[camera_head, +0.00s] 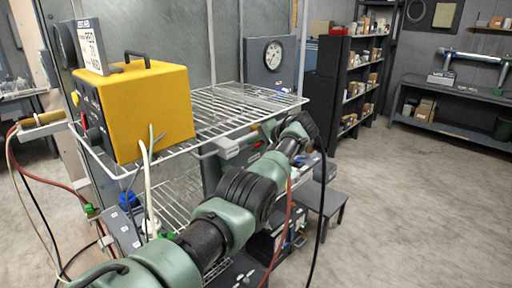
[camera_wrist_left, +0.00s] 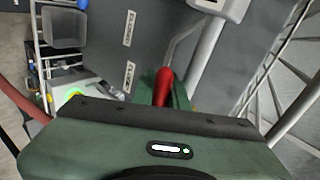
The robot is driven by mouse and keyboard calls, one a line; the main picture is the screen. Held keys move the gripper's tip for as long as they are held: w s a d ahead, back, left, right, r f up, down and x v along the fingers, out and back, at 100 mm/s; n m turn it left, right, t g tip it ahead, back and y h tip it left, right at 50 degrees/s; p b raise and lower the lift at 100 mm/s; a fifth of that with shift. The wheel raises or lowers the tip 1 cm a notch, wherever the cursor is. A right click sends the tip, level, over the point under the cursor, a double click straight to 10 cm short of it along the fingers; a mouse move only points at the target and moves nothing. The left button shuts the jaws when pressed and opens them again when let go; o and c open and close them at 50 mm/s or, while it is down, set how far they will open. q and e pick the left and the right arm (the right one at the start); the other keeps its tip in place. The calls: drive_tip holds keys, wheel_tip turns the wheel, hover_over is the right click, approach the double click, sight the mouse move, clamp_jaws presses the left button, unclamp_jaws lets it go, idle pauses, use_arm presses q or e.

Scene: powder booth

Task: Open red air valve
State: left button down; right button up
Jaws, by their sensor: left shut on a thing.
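The red air valve's handle (camera_wrist_left: 163,86) stands up in the middle of the left wrist view, just beyond the green body of my left gripper (camera_wrist_left: 170,100). The left gripper is shut on this red handle; its fingertips are mostly hidden behind its own body. In the head view my left arm reaches from the bottom left toward the wire rack, and a small bit of red shows near my left gripper (camera_head: 264,140). The valve's body and pipe joint are hidden there. My right gripper is in neither view.
A yellow box (camera_head: 150,105) stands on the white wire shelf (camera_head: 250,100), left of my arm. A round gauge (camera_head: 274,55) is behind the shelf. Hoses and cables hang at the left and beside my arm. The floor (camera_head: 400,200) at the right is clear.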

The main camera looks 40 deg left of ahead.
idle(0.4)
use_arm(q)
drive_tip(key=c, duration=1.4)
unclamp_jaws()
drive_tip(key=shift+w, duration=0.1)
drive_tip(key=shift+r, duration=0.1)
drive_tip(key=shift+r, duration=0.2)
